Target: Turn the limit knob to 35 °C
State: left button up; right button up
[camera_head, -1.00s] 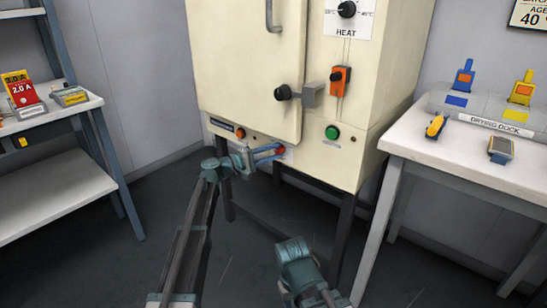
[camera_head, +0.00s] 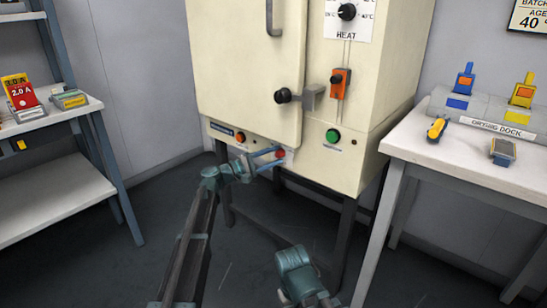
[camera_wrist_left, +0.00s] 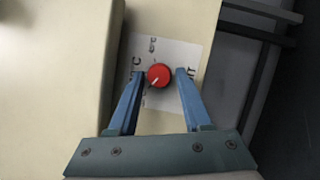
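The limit knob is a small red knob (camera_head: 281,153) low on the front of the cream oven. It also shows in the left wrist view (camera_wrist_left: 158,75), with a pale pointer mark toward its lower left, on a white label whose lettering is partly covered and too small to read. My left gripper (camera_head: 268,157) is at the knob. In the left wrist view its blue fingers (camera_wrist_left: 160,88) stand open on either side of the knob, with a visible gap on each side. My right arm (camera_head: 297,272) shows at the bottom, but its gripper is not visible.
The oven (camera_head: 245,75) carries a black HEAT dial (camera_head: 347,12), an orange switch (camera_head: 339,82), a door handle (camera_head: 283,95) and a green button (camera_head: 333,136). A white table (camera_head: 450,160) with a drying dock stands right. A shelf (camera_head: 50,190) stands left. Open floor lies below.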

pick_arm(q)
jog(key=shift+o, duration=1)
jog(key=b+v, duration=0.1)
jog(key=v, duration=1.2)
jog(key=shift+s+a, duration=0.2)
jog(key=shift+a, duration=0.15)
